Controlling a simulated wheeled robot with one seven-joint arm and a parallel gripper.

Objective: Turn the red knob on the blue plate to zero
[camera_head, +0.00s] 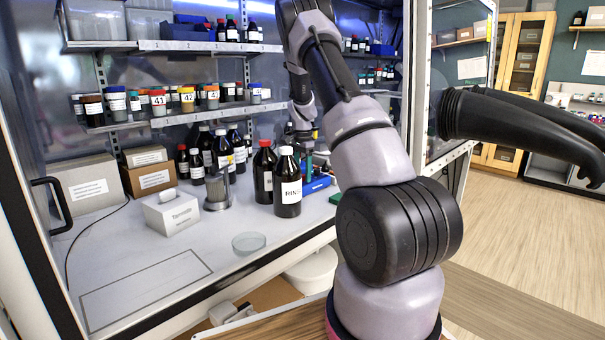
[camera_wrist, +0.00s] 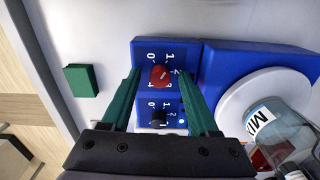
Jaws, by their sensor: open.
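In the wrist view the red knob (camera_wrist: 159,76) sits on the upper blue plate (camera_wrist: 142,48), with white numerals around it. A short pale mark on the knob seems to point to the lower right, but it is too small to read surely. My gripper (camera_wrist: 160,72) is open, its two green fingers on the left and right of the knob with gaps on both sides. I cannot tell how far the fingertips are above the plate. In the head view my gripper (camera_head: 304,148) is partly hidden above the blue device (camera_head: 317,184); the knob cannot be made out there.
Below the red knob is a black knob (camera_wrist: 158,118) with its own numerals. A white round platform (camera_wrist: 235,105) and a clear bottle (camera_wrist: 275,125) labelled MIX stand at right. A green block (camera_wrist: 81,80) lies at left. Dark bottles (camera_head: 287,185) stand left of the device.

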